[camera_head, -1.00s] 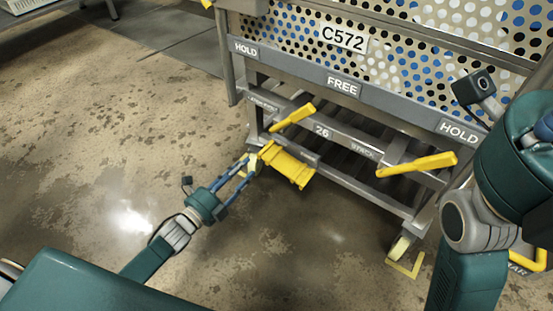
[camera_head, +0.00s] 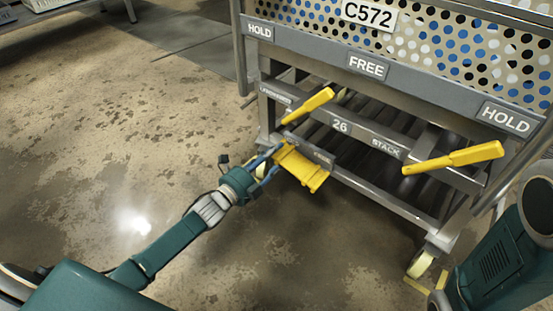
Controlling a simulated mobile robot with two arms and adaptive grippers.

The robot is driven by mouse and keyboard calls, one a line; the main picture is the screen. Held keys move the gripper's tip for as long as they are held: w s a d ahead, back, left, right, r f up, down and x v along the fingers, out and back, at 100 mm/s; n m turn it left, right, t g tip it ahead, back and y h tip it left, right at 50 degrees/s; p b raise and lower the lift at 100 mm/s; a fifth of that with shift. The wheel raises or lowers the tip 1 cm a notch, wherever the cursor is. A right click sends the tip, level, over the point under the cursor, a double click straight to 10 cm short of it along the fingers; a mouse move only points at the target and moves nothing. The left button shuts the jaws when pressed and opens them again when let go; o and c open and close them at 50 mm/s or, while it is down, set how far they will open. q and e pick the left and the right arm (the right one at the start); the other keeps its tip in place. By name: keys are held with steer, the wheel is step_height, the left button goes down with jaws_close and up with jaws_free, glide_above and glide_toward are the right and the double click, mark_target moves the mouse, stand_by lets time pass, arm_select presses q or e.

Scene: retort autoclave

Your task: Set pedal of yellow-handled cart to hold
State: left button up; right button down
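The cart (camera_head: 387,70) has a dotted panel marked C572 and a grey rail with labels HOLD, FREE and HOLD from left to right. Two yellow handles stick out below it, a left one (camera_head: 308,106) and a right one (camera_head: 455,158). A yellow pedal plate (camera_head: 303,168) sits low at the cart's left end, tilted down toward me. My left gripper (camera_head: 272,160) is at the pedal's left edge with its blue fingers apart. The fingertips are partly hidden, so I cannot tell whether they touch it. My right gripper is out of view; only part of that arm shows.
A pale caster wheel (camera_head: 420,264) stands at the cart's front right corner by yellow floor marks (camera_head: 418,286). Slatted rollers (camera_head: 350,150) lie under the cart. The stained floor (camera_head: 110,140) to the left is clear. A metal table (camera_head: 60,18) stands at the top left.

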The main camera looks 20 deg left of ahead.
arm_select(q)
steer(key=shift+w+d, duration=0.2)
steer(key=shift+w, duration=0.3)
jaws_close()
steer(key=shift+f+n+p, duration=0.5)
steer(key=shift+n, duration=0.4)
steer(key=shift+s+d+f+n, duration=0.1)
steer(key=shift+f+n, duration=1)
steer(key=shift+n, duration=0.5)
